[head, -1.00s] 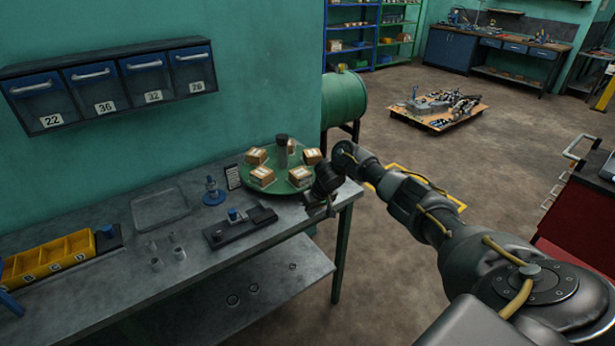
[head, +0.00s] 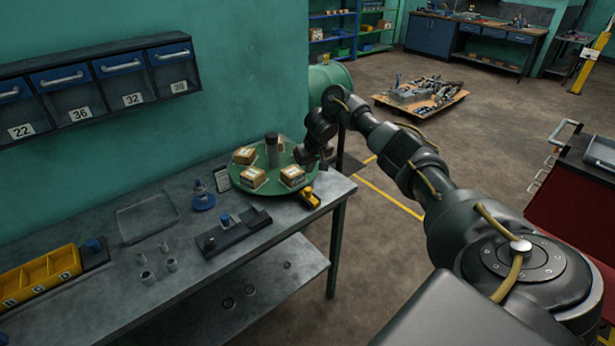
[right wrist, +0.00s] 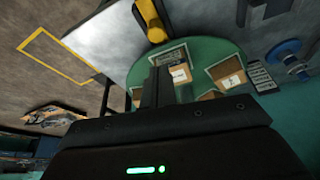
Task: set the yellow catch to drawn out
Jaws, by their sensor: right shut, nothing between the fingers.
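The yellow catch (head: 310,198) sits on a dark mount at the bench's right front edge, beside the round green turntable (head: 240,184). It also shows at the top of the right wrist view (right wrist: 150,22). I cannot tell from its look whether it is drawn out or in. My right gripper (head: 304,158) is over the right rim of the turntable, behind the catch and apart from it. Its fingers (right wrist: 156,86) are shut with nothing between them. My left gripper is not in view.
Several boxes (head: 245,155) and a dark post (head: 271,150) stand on the turntable. A dark block fixture (head: 235,232), a blue-based part (head: 202,198), and a yellow bin (head: 40,275) are on the bench. A green tank (head: 330,80) stands behind.

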